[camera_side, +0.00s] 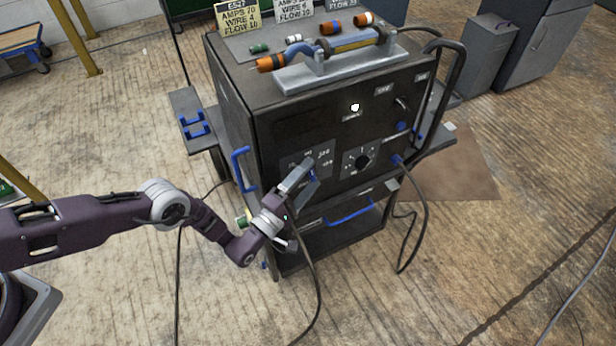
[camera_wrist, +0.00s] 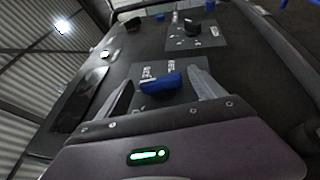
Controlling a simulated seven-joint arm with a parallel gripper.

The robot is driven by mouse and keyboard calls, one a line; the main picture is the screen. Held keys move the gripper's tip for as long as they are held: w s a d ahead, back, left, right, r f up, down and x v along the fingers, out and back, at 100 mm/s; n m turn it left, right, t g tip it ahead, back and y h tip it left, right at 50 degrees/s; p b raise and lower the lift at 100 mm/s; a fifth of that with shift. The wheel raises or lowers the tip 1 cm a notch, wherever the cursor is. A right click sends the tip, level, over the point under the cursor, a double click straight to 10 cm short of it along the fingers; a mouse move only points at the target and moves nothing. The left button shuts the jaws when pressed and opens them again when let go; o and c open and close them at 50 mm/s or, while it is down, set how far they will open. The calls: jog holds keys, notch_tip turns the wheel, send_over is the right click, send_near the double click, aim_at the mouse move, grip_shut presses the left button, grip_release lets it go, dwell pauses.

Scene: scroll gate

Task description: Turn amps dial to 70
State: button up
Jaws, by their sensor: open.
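A dark welding machine (camera_side: 280,110) carries two dial plates on its front. The left plate (camera_side: 322,152) has numbers, partly hidden by my gripper; it seems to be the amps dial, but I cannot read its label. Its blue knob (camera_wrist: 162,83) shows in the wrist view as a bar lying roughly across the picture, between my two fingers. My gripper (camera_side: 308,174) is open at this plate, and also shows in the wrist view (camera_wrist: 158,80). The fingers stand either side of the knob; contact cannot be told. The knob's setting is not readable.
A second dial with a black knob (camera_side: 363,162) sits to the right, with a switch (camera_side: 402,103) above. A blue handle (camera_side: 241,168) is left of my gripper. A card (camera_side: 238,16) reads AMPS 70, WIRE 4, FLOW 10. A torch (camera_side: 345,42) lies on top. Cables hang in front.

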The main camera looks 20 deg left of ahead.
jog(key=v, duration=0.7)
jog(key=shift+c, duration=0.5)
